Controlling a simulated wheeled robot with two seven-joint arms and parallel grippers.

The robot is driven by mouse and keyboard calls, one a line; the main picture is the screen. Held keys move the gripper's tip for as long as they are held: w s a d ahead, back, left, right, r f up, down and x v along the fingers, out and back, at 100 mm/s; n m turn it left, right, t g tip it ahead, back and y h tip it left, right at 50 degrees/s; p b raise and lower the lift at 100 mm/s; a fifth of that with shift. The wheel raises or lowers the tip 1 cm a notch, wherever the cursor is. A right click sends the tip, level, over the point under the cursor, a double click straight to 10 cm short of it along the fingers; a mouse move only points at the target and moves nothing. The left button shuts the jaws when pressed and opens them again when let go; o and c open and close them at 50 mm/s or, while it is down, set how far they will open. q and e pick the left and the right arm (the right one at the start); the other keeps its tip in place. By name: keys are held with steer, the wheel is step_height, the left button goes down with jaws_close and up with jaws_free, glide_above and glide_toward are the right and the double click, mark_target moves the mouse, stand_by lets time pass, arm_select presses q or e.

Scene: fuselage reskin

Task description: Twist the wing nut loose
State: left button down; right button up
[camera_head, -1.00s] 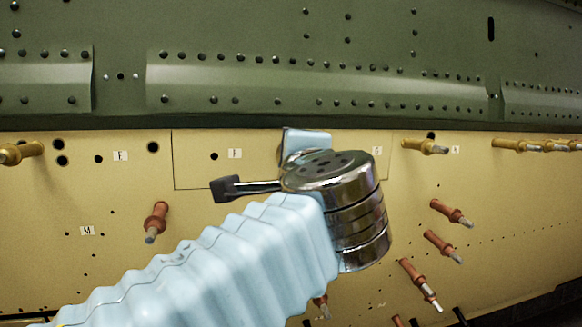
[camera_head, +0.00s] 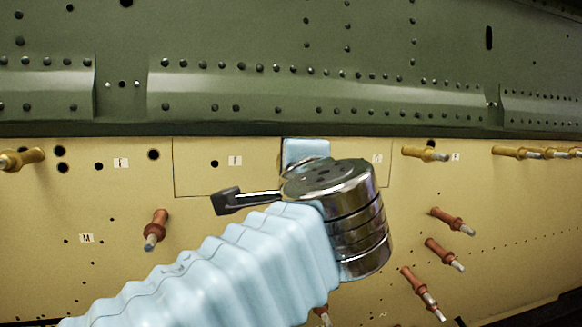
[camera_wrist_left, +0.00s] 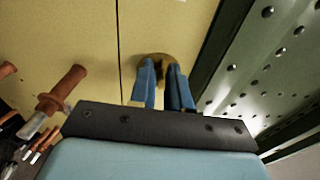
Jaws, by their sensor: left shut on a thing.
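In the left wrist view, the brass-coloured wing nut (camera_wrist_left: 157,60) sits against the yellow panel near its edge with the dark green skin. My left gripper (camera_wrist_left: 166,82) has its two blue fingers close together on it, with part of the nut showing between and beyond the tips. In the head view my left arm, with a pale blue sleeve and a metal wrist, hides the fingertips and the nut. My right gripper is in neither view.
Copper-coloured fasteners (camera_head: 155,230) stick out of the yellow panel (camera_head: 110,200); one also shows in the wrist view (camera_wrist_left: 62,90). Brass pins (camera_head: 425,153) stand along the upper seam. The riveted green skin (camera_head: 250,40) lies above.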

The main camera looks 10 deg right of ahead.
arm_select(q)
steer(key=shift+r, duration=0.1)
stand_by(0.8)
steer(key=c, duration=1.1)
jaws_free()
steer(key=s+f+b, duration=0.1)
steer(key=s, duration=1.2)
steer(key=shift+s+a+f, duration=0.25)
steer(key=shift+s+a, duration=0.1)
steer(key=shift+a, duration=0.1)
